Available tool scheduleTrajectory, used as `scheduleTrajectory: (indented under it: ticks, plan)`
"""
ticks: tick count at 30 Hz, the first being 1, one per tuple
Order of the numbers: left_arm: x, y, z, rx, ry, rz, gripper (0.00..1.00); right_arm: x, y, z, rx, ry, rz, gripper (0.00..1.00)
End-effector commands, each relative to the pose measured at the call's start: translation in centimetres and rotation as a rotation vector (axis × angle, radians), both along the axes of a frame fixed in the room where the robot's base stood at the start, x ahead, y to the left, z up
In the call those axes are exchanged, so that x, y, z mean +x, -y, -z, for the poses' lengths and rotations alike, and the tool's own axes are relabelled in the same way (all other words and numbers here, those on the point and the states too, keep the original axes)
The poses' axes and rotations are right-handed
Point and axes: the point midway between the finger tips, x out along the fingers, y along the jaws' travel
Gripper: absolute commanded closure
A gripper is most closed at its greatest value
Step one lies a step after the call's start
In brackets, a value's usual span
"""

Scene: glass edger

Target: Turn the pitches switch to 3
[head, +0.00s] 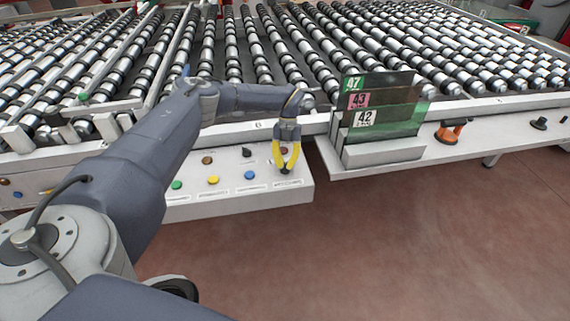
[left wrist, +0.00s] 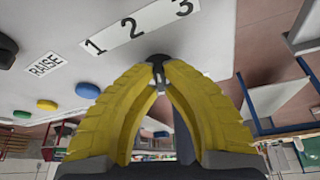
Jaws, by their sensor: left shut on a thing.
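My left gripper (head: 286,166) is over the right end of the white control panel (head: 240,206), with its yellow fingers pointing down. In the left wrist view the gripper (left wrist: 158,66) is shut on a small black switch knob (left wrist: 158,57). A white label (left wrist: 140,25) with the numbers 1, 2 and 3 lies just beyond the knob. The knob's pointer direction is hidden by the fingertips, so I cannot tell its setting. In the head view the knob (head: 285,170) is barely visible between the fingertips. My right gripper is not in view.
Blue (head: 250,175), yellow (head: 213,180) and green (head: 176,185) buttons sit left of the knob. A black knob (head: 246,152) is behind the blue button. Glass panes with numbered tags (head: 390,115) stand to the right. An orange-handled tool (head: 452,129) lies beyond them. Roller conveyors fill the back.

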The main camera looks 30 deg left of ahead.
Motion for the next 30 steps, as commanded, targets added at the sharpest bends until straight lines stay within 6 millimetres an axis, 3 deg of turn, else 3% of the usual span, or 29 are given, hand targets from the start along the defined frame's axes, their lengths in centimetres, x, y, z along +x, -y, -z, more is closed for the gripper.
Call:
scheduleTrajectory:
  ticks: [15,30]
  plan:
    - [-0.04,0.27,0.09,0.0,-0.002,0.368,1.0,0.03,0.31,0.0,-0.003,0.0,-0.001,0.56]
    - [-0.06,0.26,0.1,-0.001,-0.002,0.462,1.0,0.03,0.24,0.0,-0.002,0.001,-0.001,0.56]
